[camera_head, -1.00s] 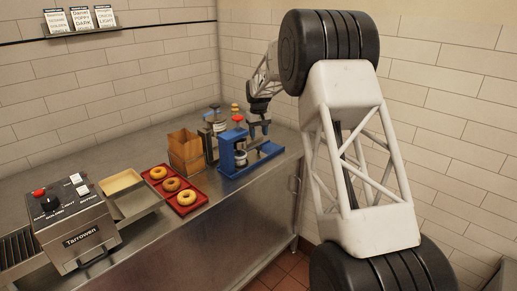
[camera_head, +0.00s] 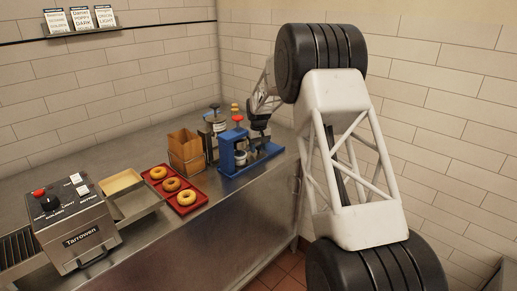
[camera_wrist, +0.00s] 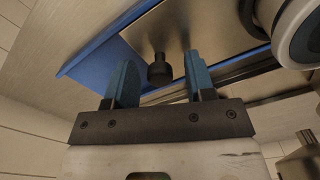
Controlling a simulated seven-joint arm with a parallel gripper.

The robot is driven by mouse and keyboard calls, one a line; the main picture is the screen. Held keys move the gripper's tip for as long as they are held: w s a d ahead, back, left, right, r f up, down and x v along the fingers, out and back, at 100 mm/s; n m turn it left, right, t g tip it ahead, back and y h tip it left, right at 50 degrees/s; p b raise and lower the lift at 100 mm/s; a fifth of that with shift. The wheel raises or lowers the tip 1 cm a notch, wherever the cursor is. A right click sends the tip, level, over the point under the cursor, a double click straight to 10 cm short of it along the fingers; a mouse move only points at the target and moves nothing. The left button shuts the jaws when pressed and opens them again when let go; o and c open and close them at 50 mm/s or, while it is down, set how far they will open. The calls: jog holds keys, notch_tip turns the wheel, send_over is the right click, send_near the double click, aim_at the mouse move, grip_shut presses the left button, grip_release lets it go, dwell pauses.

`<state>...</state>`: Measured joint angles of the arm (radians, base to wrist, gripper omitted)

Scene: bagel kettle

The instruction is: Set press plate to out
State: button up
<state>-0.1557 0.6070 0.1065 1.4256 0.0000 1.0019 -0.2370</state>
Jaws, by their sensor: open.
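The blue press (camera_head: 228,160) stands near the right end of the steel counter, with a red knob on top. In the wrist view a flat metal plate (camera_wrist: 205,28) lies on the press's blue base (camera_wrist: 92,58), with a short black knob (camera_wrist: 160,72) standing on it; I take this to be the press plate. My gripper (camera_wrist: 160,58) is open, with its two blue fingers on either side of the black knob. I cannot tell whether either finger touches it. In the head view my gripper (camera_head: 261,138) is low over the right part of the press.
A red tray (camera_head: 186,185) with three bagels lies left of the press. A wooden box (camera_head: 185,152) and metal canisters (camera_head: 215,122) stand close behind it. The toaster (camera_head: 75,225) is far left. A round pale part (camera_wrist: 303,35) is close at the wrist view's right.

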aim_at(275, 146)
jog(key=shift+f, duration=0.2)
grip_shut()
jog(key=w+d, duration=0.7)
jog(key=shift+w+d, duration=0.4)
grip_release()
jog(key=shift+r, duration=0.15)
notch_tip(275, 146, up, 8)
jog(key=shift+f, duration=0.25)
dwell(0.5)
jog(key=shift+s+r, duration=0.1)
